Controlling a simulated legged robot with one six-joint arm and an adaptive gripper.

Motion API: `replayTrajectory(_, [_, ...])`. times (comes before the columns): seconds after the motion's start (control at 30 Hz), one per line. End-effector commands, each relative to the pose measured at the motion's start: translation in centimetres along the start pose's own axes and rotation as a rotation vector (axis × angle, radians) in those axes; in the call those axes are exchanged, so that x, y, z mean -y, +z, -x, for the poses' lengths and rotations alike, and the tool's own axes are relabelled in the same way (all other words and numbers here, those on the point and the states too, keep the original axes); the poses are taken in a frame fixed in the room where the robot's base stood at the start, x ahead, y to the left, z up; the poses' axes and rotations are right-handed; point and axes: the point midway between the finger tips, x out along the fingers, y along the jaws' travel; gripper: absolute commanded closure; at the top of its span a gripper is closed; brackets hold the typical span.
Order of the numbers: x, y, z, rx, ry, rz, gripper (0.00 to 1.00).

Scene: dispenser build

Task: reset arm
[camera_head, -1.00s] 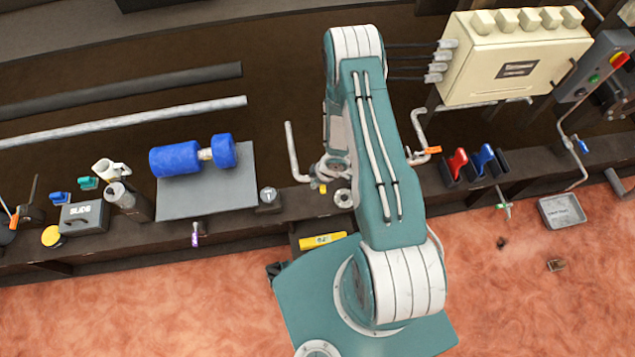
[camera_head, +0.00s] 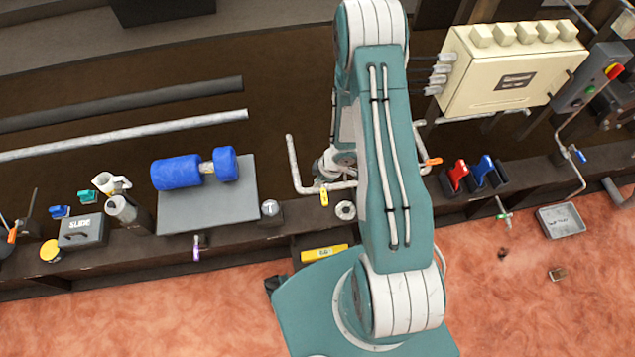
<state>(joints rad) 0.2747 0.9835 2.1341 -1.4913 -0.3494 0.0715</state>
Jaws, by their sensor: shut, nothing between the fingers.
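My teal and white arm rises from its base at the bottom centre of the head view, with its elbow at the top edge. The forearm folds down behind the upper arm. A pale wrist part shows just left of the upper arm, near a bent grey pipe (camera_head: 294,165). I cannot make out my gripper's fingers, which are hidden behind the arm.
A blue roller (camera_head: 178,172) lies on a grey plate (camera_head: 215,207) at left. Left of it stand a grey canister (camera_head: 126,212) and a slide box (camera_head: 82,232). At right are a cream box (camera_head: 480,85), red and blue handles (camera_head: 458,175) and a grey tray (camera_head: 562,222).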

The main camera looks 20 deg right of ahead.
Motion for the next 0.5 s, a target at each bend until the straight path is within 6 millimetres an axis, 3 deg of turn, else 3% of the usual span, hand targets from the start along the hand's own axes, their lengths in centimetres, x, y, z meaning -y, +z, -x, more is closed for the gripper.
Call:
replayTrajectory(0.37, [0.0,0.1,0.0,0.0,0.001,-0.001,1.0])
replayTrajectory(0.5, [-1.1,-0.3,1.1,0.017,0.035,-0.009,1.0])
